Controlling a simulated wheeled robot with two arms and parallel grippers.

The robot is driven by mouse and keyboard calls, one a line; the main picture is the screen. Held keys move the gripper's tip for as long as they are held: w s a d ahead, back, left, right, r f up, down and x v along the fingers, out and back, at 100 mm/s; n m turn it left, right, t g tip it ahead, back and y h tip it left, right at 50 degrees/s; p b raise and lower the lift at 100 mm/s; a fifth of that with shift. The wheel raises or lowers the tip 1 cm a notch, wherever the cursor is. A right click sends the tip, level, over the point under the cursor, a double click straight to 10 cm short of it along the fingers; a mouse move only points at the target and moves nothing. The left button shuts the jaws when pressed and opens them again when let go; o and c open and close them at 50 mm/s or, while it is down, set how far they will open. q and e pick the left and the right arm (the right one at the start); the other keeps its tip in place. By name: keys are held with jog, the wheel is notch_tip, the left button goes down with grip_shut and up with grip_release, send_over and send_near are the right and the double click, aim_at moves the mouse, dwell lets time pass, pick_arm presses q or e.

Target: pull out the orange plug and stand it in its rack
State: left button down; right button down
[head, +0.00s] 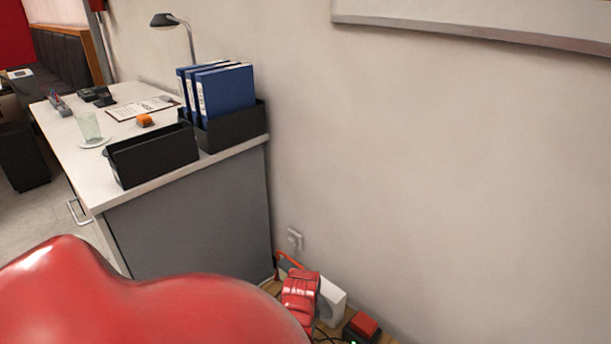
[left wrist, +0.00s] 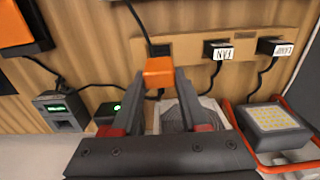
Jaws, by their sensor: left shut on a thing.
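The orange plug (left wrist: 158,72) is between the fingertips of my left gripper (left wrist: 160,80) in the left wrist view. The fingers are shut on its sides. Just behind it is a tan power strip (left wrist: 190,45), with a black piece (left wrist: 160,51) close to the plug and a dark cable running up from there. I cannot tell whether the plug is seated or free. In the head view my red left arm reaches down by the wall, and its fingertips and the plug are hidden. I cannot pick out the rack. My right gripper is not in view.
Black plugs labelled FAN (left wrist: 218,51) and LAMP (left wrist: 275,46) sit on the strip. A red-framed work light (left wrist: 275,125), a grey box with a green display (left wrist: 57,111) and several cables are close by.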

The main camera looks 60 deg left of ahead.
pick_arm(q)
jog(key=shift+f+b, duration=0.65)
jog(key=shift+f, duration=1.2)
jog(key=shift+p, duration=0.7)
dwell(0.4)
jog(key=shift+f+b, duration=1)
jog(key=shift+f, duration=0.65)
dwell(0.5)
jog(key=shift+c, duration=1.7)
grip_release()
jog(key=shift+r, duration=0.1)
